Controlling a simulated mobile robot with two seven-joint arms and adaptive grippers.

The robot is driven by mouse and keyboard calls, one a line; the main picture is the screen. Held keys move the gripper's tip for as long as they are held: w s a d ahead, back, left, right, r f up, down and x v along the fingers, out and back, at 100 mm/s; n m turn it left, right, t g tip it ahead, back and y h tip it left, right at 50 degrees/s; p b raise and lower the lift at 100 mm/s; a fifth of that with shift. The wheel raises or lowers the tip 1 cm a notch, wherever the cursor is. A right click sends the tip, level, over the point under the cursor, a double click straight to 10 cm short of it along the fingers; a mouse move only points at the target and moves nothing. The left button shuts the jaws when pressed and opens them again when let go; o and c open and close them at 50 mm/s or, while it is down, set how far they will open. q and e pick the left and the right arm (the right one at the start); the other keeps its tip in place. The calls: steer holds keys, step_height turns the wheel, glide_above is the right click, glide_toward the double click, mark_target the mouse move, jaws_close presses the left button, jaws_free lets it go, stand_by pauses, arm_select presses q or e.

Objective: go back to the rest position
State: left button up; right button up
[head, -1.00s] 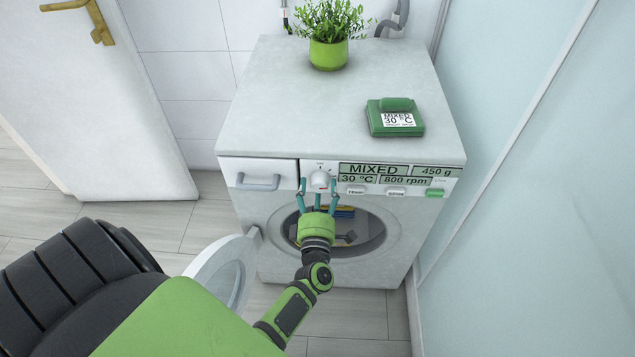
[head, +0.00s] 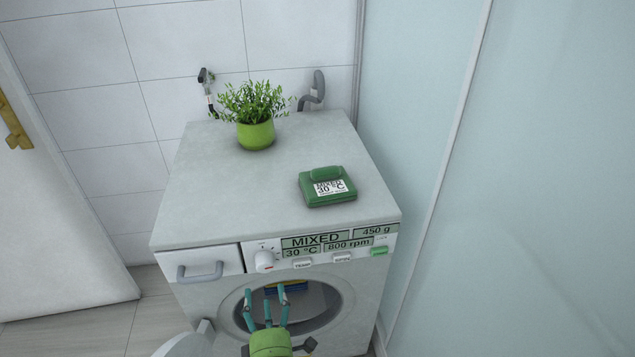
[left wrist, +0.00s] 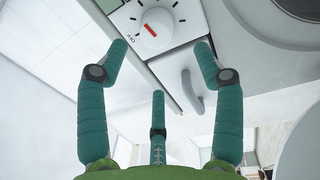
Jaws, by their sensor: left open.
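My left gripper (head: 266,308) is open and empty in the head view, in front of the washing machine's round door opening. Its teal fingers point up, below the white program dial (head: 264,261). In the left wrist view the spread fingers of this gripper (left wrist: 158,75) show with nothing between them, and the dial (left wrist: 158,30) with its red mark lies beyond them, apart from them. The washing machine (head: 220,225) shows MIXED, 30 °C, 800 rpm and 450 g on its panel. My right gripper is not in view.
The machine's round door (head: 190,343) hangs open at the lower left. Some cloth lies inside the drum. A glass panel (head: 430,120) rises on the right; a white door (head: 60,220) is at left.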

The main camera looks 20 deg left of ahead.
arm_select(q)
steer(key=s+d+f+m+g+h, duration=0.25)
steer(key=d+f+m+h, duration=0.2)
steer(key=f, duration=0.35)
steer(key=s+d+f+m+g+h, duration=0.1)
steer(key=s+d+f+m+h, duration=0.2)
steer(key=f+m, duration=0.4)
steer(key=s+d+f+m+g+h, duration=0.1)
steer(key=s+d+f+m+h, duration=0.3)
steer(key=f, duration=0.5)
steer(key=s+a+f+m+g, duration=0.2)
steer(key=s+f+m+g, duration=0.1)
steer(key=s, duration=0.5)
steer(key=s+a+f+m+g+y, duration=0.1)
steer(key=s+a+f+m+g, duration=0.1)
steer(key=s+f+m+g, duration=0.2)
steer(key=s+a+f+m+g, duration=0.2)
steer(key=s+f, duration=0.4)
steer(key=s, duration=0.7)
steer(key=shift+a+f+m+g+p, duration=0.2)
steer(key=shift+a+m+g+p, duration=0.35)
steer(key=shift+m, duration=0.6)
steer(key=shift+d, duration=0.15)
steer(key=c, duration=0.5)
steer(key=shift+s, duration=0.1)
steer(key=shift+c, duration=0.3)
